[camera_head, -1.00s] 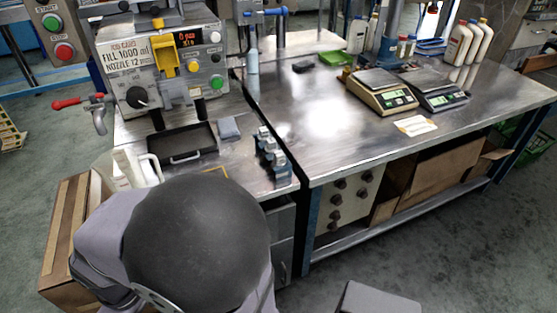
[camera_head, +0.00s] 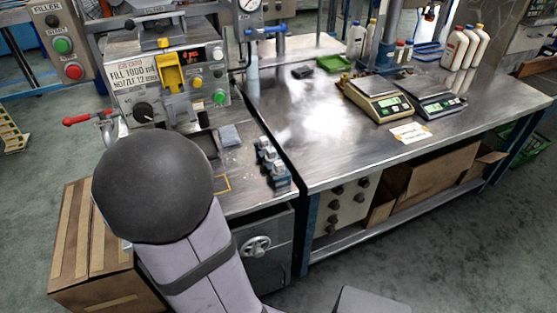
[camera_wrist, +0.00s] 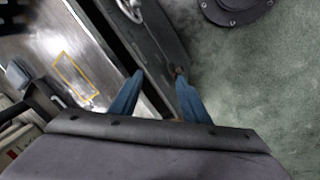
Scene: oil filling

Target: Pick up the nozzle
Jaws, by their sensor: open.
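A row of small grey and blue pieces (camera_head: 272,165), which look like nozzles in a holder, stands near the right edge of the left bench in the head view. Their size numbers cannot be read. A sign (camera_head: 133,77) on the filling machine reads "FILL 1000 ml" and "NOZZLE 12". My gripper (camera_wrist: 159,74) shows in the wrist view with two blue fingers apart and nothing between them. It points down past the bench edge, above the cabinet side and floor. In the head view my arm hides it, along with much of the bench front.
The filling machine (camera_head: 165,80) stands behind my arm, with a red-handled valve (camera_head: 88,118) at its left. A yellow outlined rectangle (camera_wrist: 76,76) marks the bench top. Two scales (camera_head: 378,100) and several bottles stand on the right bench. A cardboard box (camera_head: 85,245) is at the left.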

